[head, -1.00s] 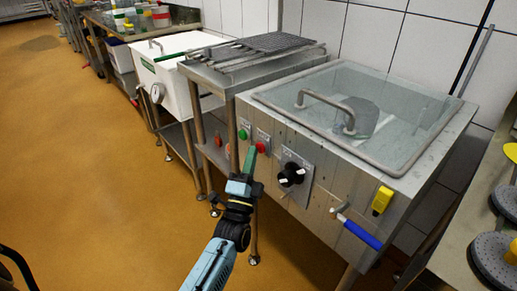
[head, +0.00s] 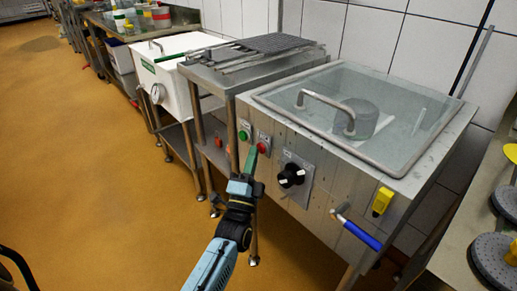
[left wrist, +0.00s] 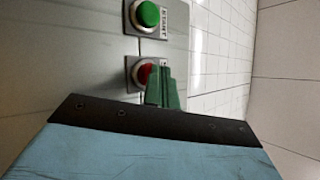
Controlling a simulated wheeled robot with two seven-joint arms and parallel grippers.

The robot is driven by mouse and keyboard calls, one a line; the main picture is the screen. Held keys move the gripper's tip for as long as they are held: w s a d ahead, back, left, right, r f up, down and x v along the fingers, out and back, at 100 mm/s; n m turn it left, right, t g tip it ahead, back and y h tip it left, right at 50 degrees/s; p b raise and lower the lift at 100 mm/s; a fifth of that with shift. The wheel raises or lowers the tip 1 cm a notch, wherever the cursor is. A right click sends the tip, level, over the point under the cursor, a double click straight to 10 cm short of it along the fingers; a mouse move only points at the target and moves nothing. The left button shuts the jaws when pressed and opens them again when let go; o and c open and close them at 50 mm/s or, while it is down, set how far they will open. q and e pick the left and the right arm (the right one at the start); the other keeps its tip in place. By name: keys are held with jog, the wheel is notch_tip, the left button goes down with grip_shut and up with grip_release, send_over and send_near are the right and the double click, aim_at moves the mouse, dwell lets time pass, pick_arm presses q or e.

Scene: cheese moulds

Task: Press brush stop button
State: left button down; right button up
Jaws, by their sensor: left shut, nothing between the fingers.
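The red stop button (head: 262,148) sits on the front of the steel washing unit (head: 325,190), right of the green start button (head: 243,135). My left gripper (head: 251,160) is shut and empty, its green fingertips at the red button. In the left wrist view the red button (left wrist: 142,73) is partly hidden behind my green fingers (left wrist: 162,88), which look to be at its face; I cannot tell whether they press it. The green button (left wrist: 147,14) above it in that view is clear, with a START label beside it. My right gripper is not in view.
A black dial (head: 291,175) is right of the buttons on the same panel. A yellow switch (head: 382,201) and blue-handled lever (head: 362,235) are farther right. A glass lid (head: 365,105) covers the unit. The floor at left is open.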

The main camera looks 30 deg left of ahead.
pick_arm(q)
jog(key=shift+s+a+p, duration=0.3)
jog(key=shift+s+p, duration=0.1)
jog(key=shift+s, duration=0.25)
jog(key=shift+s+a+p, duration=0.3)
jog(key=shift+s+p, duration=0.1)
jog(key=shift+s, duration=0.4)
jog(key=shift+s+a+p, duration=0.35)
jog(key=shift+s+p, duration=0.1)
jog(key=shift+s, duration=0.3)
jog(key=shift+s+a+p, duration=0.3)
jog(key=shift+s+p, duration=0.1)
jog(key=shift+s, duration=0.4)
